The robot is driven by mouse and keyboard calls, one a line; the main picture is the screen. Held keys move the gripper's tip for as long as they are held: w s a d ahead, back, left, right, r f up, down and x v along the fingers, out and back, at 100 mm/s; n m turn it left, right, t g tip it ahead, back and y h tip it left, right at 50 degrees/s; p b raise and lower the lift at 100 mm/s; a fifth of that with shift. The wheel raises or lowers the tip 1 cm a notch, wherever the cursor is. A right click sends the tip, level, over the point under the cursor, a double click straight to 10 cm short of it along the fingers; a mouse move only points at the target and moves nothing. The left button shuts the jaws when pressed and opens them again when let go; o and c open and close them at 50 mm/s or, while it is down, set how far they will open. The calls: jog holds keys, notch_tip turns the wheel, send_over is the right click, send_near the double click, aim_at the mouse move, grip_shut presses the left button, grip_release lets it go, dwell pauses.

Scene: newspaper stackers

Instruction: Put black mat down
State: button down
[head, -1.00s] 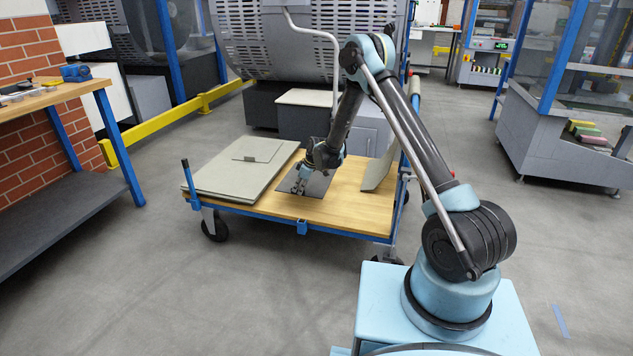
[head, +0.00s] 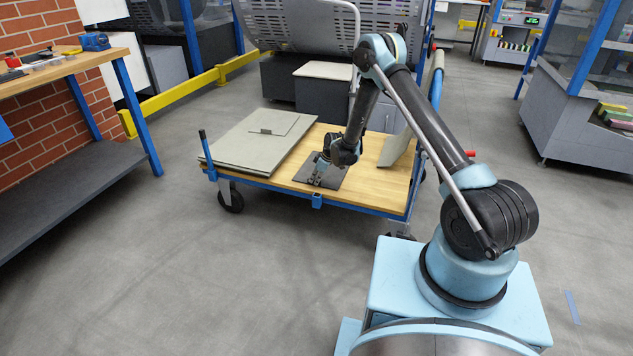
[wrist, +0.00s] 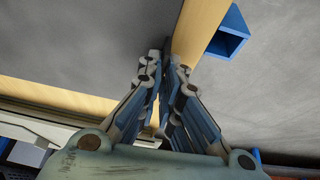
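The black mat (head: 331,179) is a thin dark sheet, flat at or just above the wooden deck of the blue-framed cart (head: 386,197); I cannot tell whether it fully rests there. My gripper (head: 318,182) is at the mat's near left part, pointing down. In the wrist view the mat (wrist: 85,45) fills the upper left, and my gripper's fingers (wrist: 166,62) are close together at its edge, seemingly pinching it. A strip of wood and the blue cart frame (wrist: 228,32) show beside it. The fingertips partly hide the contact.
Grey-green boards (head: 248,145) lie stacked on the cart's left side, left of the mat. A pale curved panel (head: 397,147) stands to the right on the deck. Bare wood lies right of the mat. A workbench (head: 75,62) stands at the left, with open floor in front.

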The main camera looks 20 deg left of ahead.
jog(key=c, duration=1.8)
grip_release()
jog(key=v, duration=1.2)
jog(key=shift+r, duration=0.1)
